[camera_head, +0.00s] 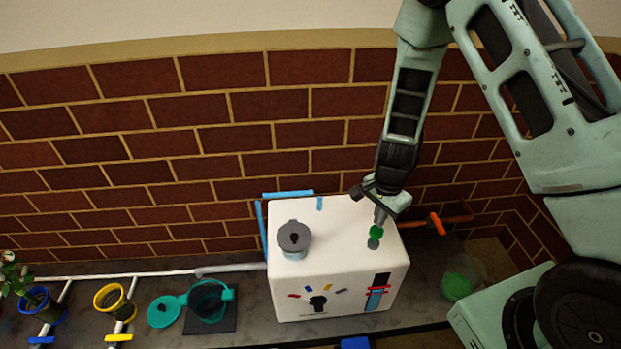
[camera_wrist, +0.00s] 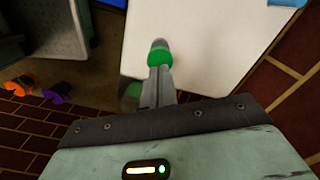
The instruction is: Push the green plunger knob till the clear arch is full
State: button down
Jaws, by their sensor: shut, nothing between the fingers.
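The green plunger knob (camera_head: 376,232) stands on a grey base at the right of the top of a white box (camera_head: 330,232). My gripper (camera_head: 380,214) points down with its fingers shut and empty, right over the knob. In the wrist view the closed fingertips (camera_wrist: 160,72) meet the edge of the green knob (camera_wrist: 160,57); I cannot tell whether they press on it. I cannot make out a clear arch for certain. The box front has a dark slot (camera_head: 381,279) with blue and red parts below it.
A grey lidded canister (camera_head: 294,238) stands at the box top's left. A clear round vessel with green inside (camera_head: 460,280) is right of the box. Orange pipework (camera_head: 437,223) sticks out behind. A brick wall closes the back.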

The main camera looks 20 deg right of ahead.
dwell(0.3)
notch_tip(320, 180, up, 9)
jog(key=p, duration=0.8)
jog(key=shift+p, duration=0.3)
